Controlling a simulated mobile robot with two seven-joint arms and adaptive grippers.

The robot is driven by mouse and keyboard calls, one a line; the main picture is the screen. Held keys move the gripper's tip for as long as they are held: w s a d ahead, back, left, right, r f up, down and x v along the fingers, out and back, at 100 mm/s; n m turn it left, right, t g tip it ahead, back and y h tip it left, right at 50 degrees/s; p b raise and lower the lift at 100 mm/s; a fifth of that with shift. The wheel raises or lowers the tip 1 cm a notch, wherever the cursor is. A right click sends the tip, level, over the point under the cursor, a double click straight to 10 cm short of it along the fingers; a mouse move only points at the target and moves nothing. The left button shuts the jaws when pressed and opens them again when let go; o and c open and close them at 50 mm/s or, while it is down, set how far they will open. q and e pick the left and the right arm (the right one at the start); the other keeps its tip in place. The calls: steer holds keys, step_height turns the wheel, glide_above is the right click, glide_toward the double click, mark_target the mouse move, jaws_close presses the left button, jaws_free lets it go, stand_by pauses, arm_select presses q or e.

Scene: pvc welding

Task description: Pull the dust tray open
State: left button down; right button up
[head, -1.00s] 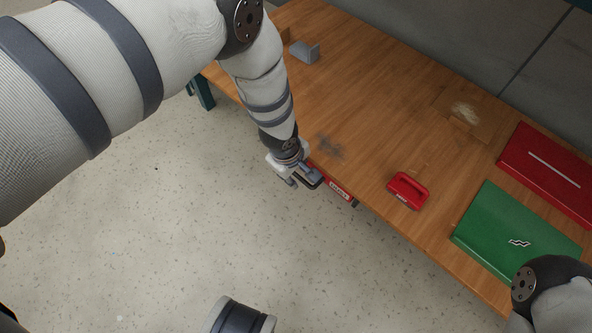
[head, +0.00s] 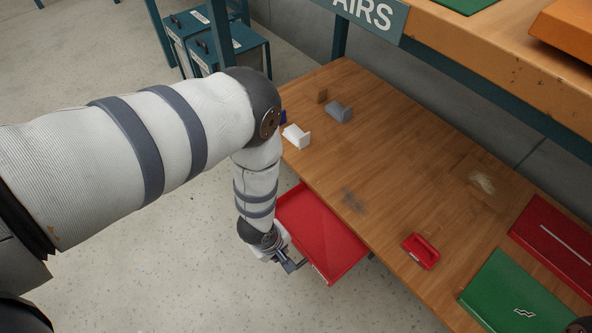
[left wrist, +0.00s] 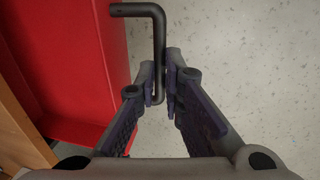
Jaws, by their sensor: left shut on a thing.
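The red dust tray (head: 318,228) sticks out from under the front edge of the wooden table. Its inside shows and looks empty. My left gripper (head: 291,266) is at the front of the tray, over the floor. In the left wrist view my left gripper (left wrist: 166,88) is shut on the black bent handle (left wrist: 158,38), which stands out from the red tray (left wrist: 65,55). My right gripper is not in view.
Dark dust (head: 353,200) and pale dust (head: 482,183) lie on the table (head: 400,150). A red block-like tool (head: 421,251), a green case (head: 512,290), a red case (head: 555,240), a white piece (head: 297,136) and a grey bracket (head: 339,112) are there too. The floor in front is clear.

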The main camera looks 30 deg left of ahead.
arm_select(q)
steer(key=shift+s+a, duration=0.15)
steer(key=shift+s, duration=0.3)
steer(key=c, duration=1.7)
jaws_free()
steer(key=shift+w, duration=0.1)
steer(key=r, duration=0.4)
steer(key=s+r, duration=0.1)
steer(key=r, duration=0.3)
steer(key=s+r, duration=0.1)
steer(key=r, duration=0.2)
steer(key=shift+s+a+r, duration=0.15)
steer(key=shift+a+r, duration=0.2)
steer(key=shift+r, duration=0.05)
